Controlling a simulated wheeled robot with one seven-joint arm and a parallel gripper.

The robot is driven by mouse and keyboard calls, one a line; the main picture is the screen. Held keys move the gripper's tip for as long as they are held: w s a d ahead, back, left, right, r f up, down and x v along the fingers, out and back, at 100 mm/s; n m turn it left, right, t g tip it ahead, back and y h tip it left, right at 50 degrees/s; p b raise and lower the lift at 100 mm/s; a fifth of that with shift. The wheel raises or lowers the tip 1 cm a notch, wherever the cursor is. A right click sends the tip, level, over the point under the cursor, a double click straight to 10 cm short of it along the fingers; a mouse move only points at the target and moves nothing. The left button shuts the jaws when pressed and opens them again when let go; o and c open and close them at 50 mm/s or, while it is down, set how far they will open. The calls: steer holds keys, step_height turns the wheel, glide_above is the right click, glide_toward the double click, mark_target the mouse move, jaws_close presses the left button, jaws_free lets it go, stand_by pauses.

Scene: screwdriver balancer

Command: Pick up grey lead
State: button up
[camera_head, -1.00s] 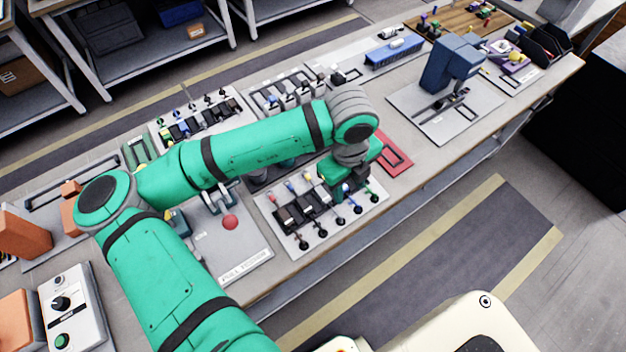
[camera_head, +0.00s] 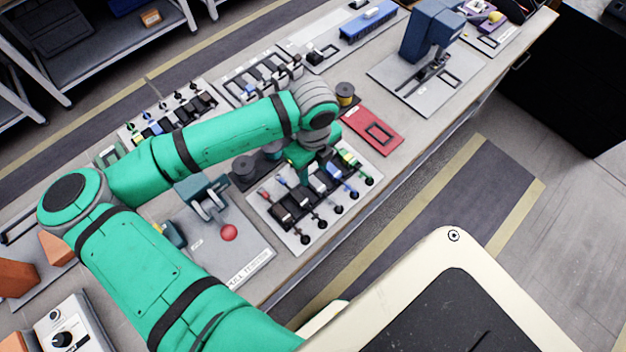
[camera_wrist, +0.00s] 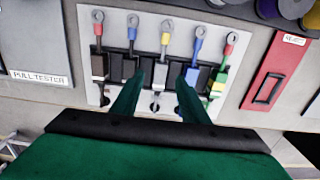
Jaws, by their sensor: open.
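A pale rack plate (camera_head: 296,246) holds a row of leads with ring ends and coloured sleeves; it also fills the middle of the wrist view (camera_wrist: 88,60). The middle lead (camera_wrist: 163,50) has a yellow sleeve and a light grey-white body, and seems to be the grey one. Beside it are a dark-bodied lead with a blue sleeve (camera_wrist: 131,42) and a blue lead (camera_wrist: 196,55). My gripper (camera_wrist: 160,88) is open and empty, its green fingers spread either side of the middle lead's lower body. In the head view my gripper (camera_head: 304,172) hides part of the row.
A red plate (camera_head: 374,132) with a slot lies right of the rack. The pull tester (camera_head: 228,250) with a red button stands to the left. Dark spools (camera_head: 244,168) stand behind the rack. The bench's front edge is close to the rack.

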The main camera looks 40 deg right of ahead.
mark_target(314, 181)
step_height(314, 181, down, 5)
steer(key=shift+s+d+r, duration=0.1)
steer(key=shift+s, duration=0.05)
jaws_close()
stand_by(0.4)
